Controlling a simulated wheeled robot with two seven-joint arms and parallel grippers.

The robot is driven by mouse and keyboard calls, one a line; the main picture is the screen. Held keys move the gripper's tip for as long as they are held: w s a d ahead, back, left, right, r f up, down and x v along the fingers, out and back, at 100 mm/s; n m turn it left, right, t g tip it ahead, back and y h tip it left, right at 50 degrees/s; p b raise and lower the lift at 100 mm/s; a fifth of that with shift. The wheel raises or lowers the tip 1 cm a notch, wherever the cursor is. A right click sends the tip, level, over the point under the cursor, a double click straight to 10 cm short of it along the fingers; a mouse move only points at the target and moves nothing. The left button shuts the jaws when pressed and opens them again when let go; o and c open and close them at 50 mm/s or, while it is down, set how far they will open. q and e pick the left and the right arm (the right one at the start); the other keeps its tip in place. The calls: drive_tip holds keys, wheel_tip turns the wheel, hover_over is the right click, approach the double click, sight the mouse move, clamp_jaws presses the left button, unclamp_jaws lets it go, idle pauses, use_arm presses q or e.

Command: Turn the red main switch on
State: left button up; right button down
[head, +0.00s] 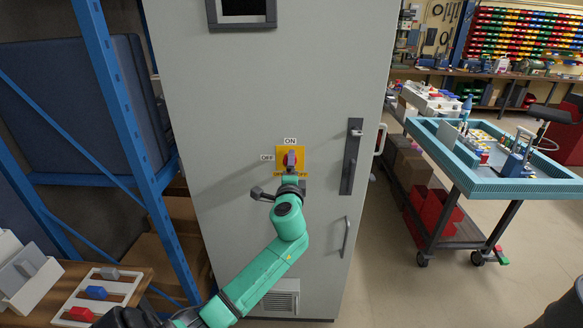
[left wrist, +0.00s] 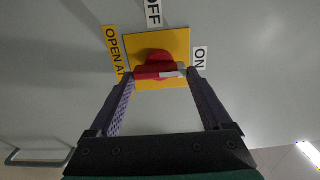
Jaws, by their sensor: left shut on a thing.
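The red main switch (head: 290,158) sits on a yellow plate (head: 281,155) on the front of a tall grey cabinet. My left gripper (head: 291,164) reaches up to it from below and covers part of it in the head view. In the left wrist view the red switch (left wrist: 156,68) has its handle between my two fingertips (left wrist: 160,73), which are shut on its ends. The handle's white mark points toward the ON label (left wrist: 199,57). The OFF label (left wrist: 153,13) lies to the side of the handle. My right gripper is not in view.
The grey cabinet (head: 235,110) has a dark vertical handle (head: 350,157) right of the switch. A blue shelf rack (head: 125,125) stands close on the left. A teal-rimmed workbench (head: 500,185) stands on the right, with open floor before it.

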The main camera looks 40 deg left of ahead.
use_arm(q)
drive_tip(key=o, duration=1.2)
drive_tip(key=shift+c, duration=0.2)
drive_tip(key=b+v, duration=0.3)
drive_tip(key=v, duration=1.1)
drive_tip(key=shift+s+d, duration=0.15)
drive_tip(key=shift+s, duration=0.1)
